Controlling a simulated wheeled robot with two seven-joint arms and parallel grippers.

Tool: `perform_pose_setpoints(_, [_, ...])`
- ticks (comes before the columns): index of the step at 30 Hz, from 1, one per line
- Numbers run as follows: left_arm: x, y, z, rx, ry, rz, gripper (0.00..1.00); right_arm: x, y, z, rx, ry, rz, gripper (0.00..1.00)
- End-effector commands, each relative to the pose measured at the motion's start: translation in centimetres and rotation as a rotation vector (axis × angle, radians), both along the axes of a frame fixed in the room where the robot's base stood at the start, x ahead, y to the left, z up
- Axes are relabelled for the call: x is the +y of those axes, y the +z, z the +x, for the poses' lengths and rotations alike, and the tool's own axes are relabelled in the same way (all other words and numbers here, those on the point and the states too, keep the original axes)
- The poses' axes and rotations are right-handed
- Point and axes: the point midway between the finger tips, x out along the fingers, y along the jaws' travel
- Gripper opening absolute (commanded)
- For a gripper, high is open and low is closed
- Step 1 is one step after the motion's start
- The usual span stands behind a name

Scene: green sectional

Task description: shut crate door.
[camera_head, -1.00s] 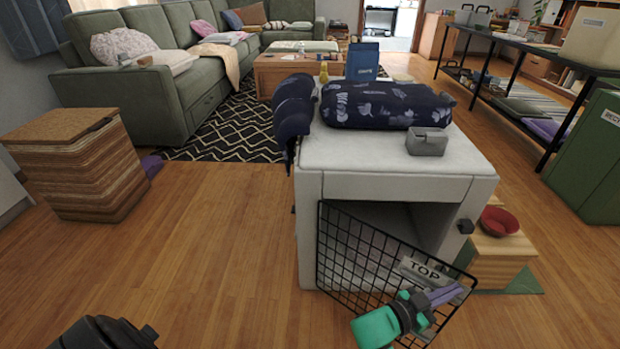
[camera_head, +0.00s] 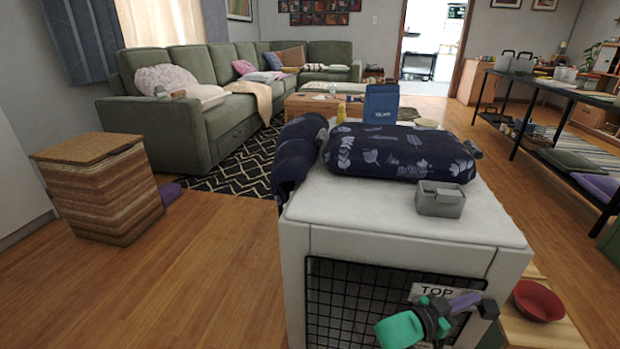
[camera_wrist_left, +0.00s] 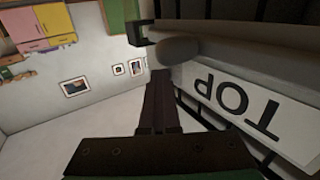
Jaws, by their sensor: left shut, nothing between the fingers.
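The white crate (camera_head: 400,243) stands in the centre of the head view. Its black wire door (camera_head: 350,300) lies across the front opening, flush or nearly so; whether it is fully closed is hard to tell. The door bears a white "TOP" label (camera_head: 436,293), which is large in the left wrist view (camera_wrist_left: 245,105). A dark latch block (camera_head: 488,309) sits at the front's right edge. My left gripper (camera_head: 468,301) is shut and empty, in front of the door's right part. In the wrist view its fingers (camera_wrist_left: 160,85) are beside the label; contact is unclear. My right gripper is out of view.
A dark patterned cushion (camera_head: 400,152), a rolled dark blanket (camera_head: 298,160) and a small grey box (camera_head: 440,200) lie on the crate. A red bowl (camera_head: 539,301) sits on a wooden block at right. A woven hamper (camera_head: 100,190) stands left. Floor between is clear.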

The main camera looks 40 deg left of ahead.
Motion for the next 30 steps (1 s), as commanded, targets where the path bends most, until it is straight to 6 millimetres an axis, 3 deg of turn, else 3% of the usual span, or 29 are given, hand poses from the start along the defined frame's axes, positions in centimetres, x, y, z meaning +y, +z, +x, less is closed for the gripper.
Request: perform_pose_setpoints(30, [0.47, 0.76, 0.57, -0.009, 0.008, -0.004, 0.00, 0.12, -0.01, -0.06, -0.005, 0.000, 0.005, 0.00])
